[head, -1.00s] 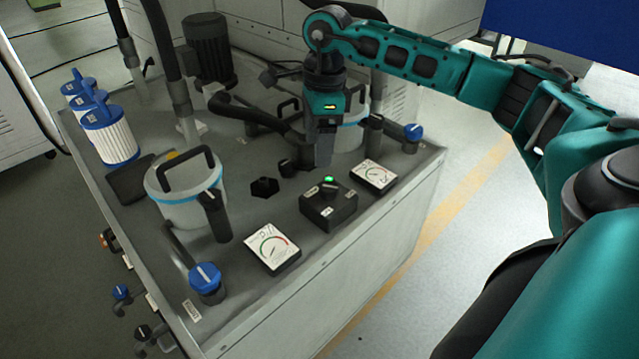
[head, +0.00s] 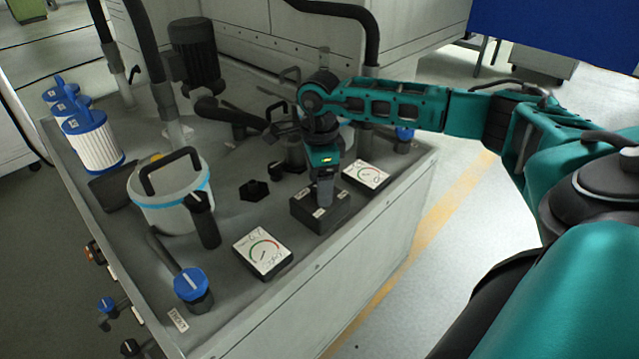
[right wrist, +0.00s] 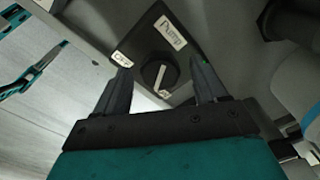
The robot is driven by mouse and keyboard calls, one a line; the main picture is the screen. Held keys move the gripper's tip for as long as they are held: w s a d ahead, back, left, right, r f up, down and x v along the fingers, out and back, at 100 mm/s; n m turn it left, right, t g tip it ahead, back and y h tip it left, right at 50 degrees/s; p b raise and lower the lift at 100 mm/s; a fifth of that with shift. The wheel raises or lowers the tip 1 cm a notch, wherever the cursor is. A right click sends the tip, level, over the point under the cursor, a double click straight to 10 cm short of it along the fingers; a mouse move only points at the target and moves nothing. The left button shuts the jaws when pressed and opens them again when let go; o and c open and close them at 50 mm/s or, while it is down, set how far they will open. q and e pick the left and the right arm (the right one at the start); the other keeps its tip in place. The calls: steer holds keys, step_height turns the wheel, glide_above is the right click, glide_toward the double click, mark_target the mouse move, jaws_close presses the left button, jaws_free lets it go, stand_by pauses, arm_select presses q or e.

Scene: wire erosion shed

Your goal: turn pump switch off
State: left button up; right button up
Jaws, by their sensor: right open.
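The pump switch is a dark box (head: 335,212) on the front part of the grey tank top. In the head view my right gripper (head: 324,198) points down over it and hides its knob. In the right wrist view the box (right wrist: 185,35) carries a PUMP label, an OFF label to the left and a round black knob (right wrist: 150,76) with a white pointer line. The pointer runs toward a small label on the near side, away from OFF. A green lamp (right wrist: 204,64) shows by the right finger. My right gripper (right wrist: 160,72) is open, its fingers either side of the knob; contact is unclear. My left gripper is out of view.
White dial gauges stand left (head: 262,252) and right (head: 366,174) of the box. A white filter pot (head: 172,206) with a black handle and a blue-capped valve (head: 190,284) are further left. Hoses and a motor (head: 194,55) stand behind.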

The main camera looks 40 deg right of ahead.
steer(key=shift+f, duration=0.1)
steer(key=shift+c, duration=0.5)
steer(key=c, duration=1)
steer(key=shift+o, duration=0.2)
steer(key=m+p, duration=0.1)
steer(key=m, duration=0.2)
steer(key=shift+p, duration=0.4)
steer(key=m+p, duration=0.1)
steer(key=m, duration=0.2)
steer(key=shift+p, duration=0.4)
steer(key=m+p, duration=0.1)
steer(key=m, duration=0.3)
steer(key=shift+p, duration=0.4)
steer(key=shift+m+p, duration=0.3)
steer(key=shift+m, duration=0.6)
